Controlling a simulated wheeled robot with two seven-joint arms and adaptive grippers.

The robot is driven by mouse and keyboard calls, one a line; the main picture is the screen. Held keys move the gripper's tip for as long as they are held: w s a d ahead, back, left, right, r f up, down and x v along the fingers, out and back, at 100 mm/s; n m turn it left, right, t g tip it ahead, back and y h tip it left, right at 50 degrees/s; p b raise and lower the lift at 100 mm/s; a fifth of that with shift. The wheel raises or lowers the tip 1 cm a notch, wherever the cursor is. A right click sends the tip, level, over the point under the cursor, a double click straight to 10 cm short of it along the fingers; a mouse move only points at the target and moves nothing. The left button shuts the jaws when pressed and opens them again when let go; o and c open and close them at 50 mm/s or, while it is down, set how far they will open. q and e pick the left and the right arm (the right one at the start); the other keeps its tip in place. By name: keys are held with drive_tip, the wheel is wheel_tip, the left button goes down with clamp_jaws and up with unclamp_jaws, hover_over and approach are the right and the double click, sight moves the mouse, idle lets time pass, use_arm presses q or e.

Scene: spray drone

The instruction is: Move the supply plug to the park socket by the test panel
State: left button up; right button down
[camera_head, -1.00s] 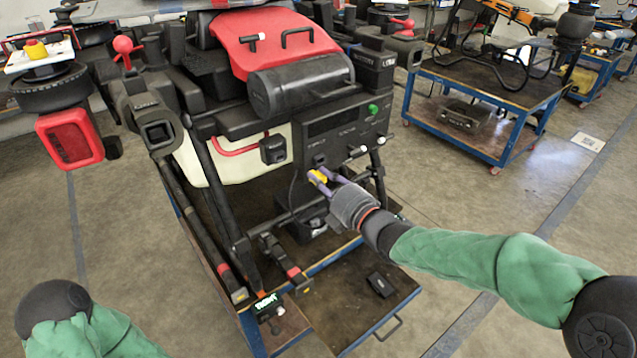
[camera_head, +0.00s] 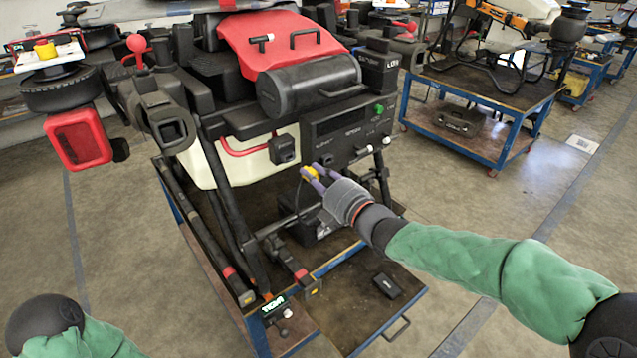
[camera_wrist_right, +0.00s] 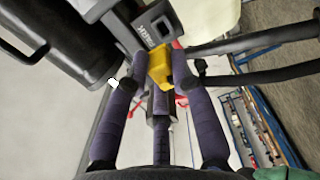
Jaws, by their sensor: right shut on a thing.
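The supply plug is a small yellow piece (camera_head: 311,174) between the purple fingers of my right gripper (camera_head: 313,177). In the right wrist view the gripper (camera_wrist_right: 165,78) is shut on the yellow plug (camera_wrist_right: 160,66). A black box with a square face (camera_head: 284,149), which looks like the park socket, is mounted left of the dark test panel (camera_head: 347,131). The plug is just below and right of this box in the head view. The box also shows beyond the plug in the wrist view (camera_wrist_right: 158,27); whether they touch cannot be told. My left gripper is out of view.
The drone's pale tank (camera_head: 225,165) and black legs stand around the box on a blue-framed cart (camera_head: 345,318). A red hose (camera_head: 240,150) runs left of the box. A small black block (camera_head: 387,285) lies on the cart. A second blue cart (camera_head: 480,120) stands at right.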

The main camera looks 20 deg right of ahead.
drive_tip(key=shift+b+x, duration=0.75)
drive_tip(key=shift+x, duration=1.5)
drive_tip(key=shift+b, duration=0.65)
drive_tip(key=shift+b, duration=0.5)
drive_tip(key=shift+x, duration=1.2)
idle(0.4)
drive_tip(key=c, duration=1)
unclamp_jaws()
drive_tip(key=shift+f, duration=0.1)
